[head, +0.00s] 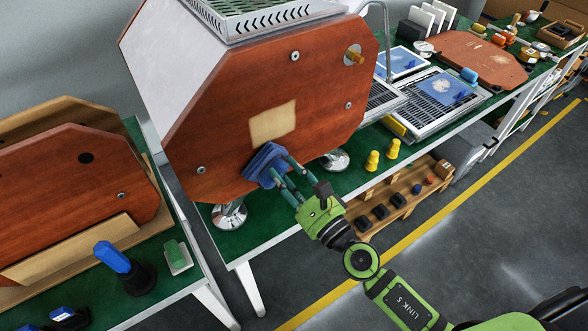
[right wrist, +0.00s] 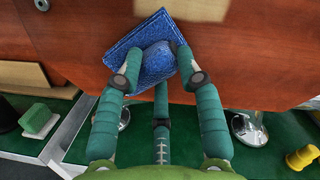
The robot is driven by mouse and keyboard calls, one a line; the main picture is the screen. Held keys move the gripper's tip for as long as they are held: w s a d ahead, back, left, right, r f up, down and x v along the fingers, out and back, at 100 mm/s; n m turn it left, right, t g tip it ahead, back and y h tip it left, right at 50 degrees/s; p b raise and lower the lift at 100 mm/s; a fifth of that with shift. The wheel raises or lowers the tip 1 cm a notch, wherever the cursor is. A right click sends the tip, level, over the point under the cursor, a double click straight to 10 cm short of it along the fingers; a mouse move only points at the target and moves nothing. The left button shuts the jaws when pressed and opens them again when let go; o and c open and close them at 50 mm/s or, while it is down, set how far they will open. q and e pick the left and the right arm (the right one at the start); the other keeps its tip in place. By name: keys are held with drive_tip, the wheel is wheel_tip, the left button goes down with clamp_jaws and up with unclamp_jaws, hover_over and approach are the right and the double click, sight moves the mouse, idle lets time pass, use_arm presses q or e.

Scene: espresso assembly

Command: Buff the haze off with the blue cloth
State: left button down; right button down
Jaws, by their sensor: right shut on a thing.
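The blue cloth (head: 264,164) is bunched in my right gripper (head: 279,177). It lies at the lower part of the red-brown wooden side panel (head: 225,110) of the espresso machine. In the right wrist view the fingers (right wrist: 157,78) close around the cloth (right wrist: 140,38), which spreads flat toward the panel; I cannot tell how firmly it touches. A pale tan haze patch (head: 273,121) shows on the panel just above the cloth. Its lower edge shows at the top of the right wrist view (right wrist: 208,7). My left gripper is not in view.
Chrome feet (head: 230,215) carry the machine on the green bench (head: 275,217). Two yellow pieces (head: 372,161) stand right of it. A brass fitting (head: 353,55) sticks out at the panel's upper right. A second wooden panel (head: 60,190) and a green block (head: 177,255) are at left.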

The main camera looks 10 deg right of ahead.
drive_tip(key=shift+s+a, duration=0.25)
drive_tip(key=shift+a, duration=0.4)
drive_tip(key=shift+d, duration=0.1)
drive_tip(key=shift+w+d, duration=0.2)
drive_tip(key=shift+d, duration=0.35)
drive_tip(key=shift+w+d, duration=0.2)
drive_tip(key=shift+d, duration=0.3)
drive_tip(key=shift+w+d, duration=0.1)
drive_tip(key=shift+d, duration=0.25)
drive_tip(key=shift+b, duration=0.3)
drive_tip(key=d, duration=0.1)
drive_tip(key=w+d+b, duration=0.1)
drive_tip(key=shift+d, duration=0.4)
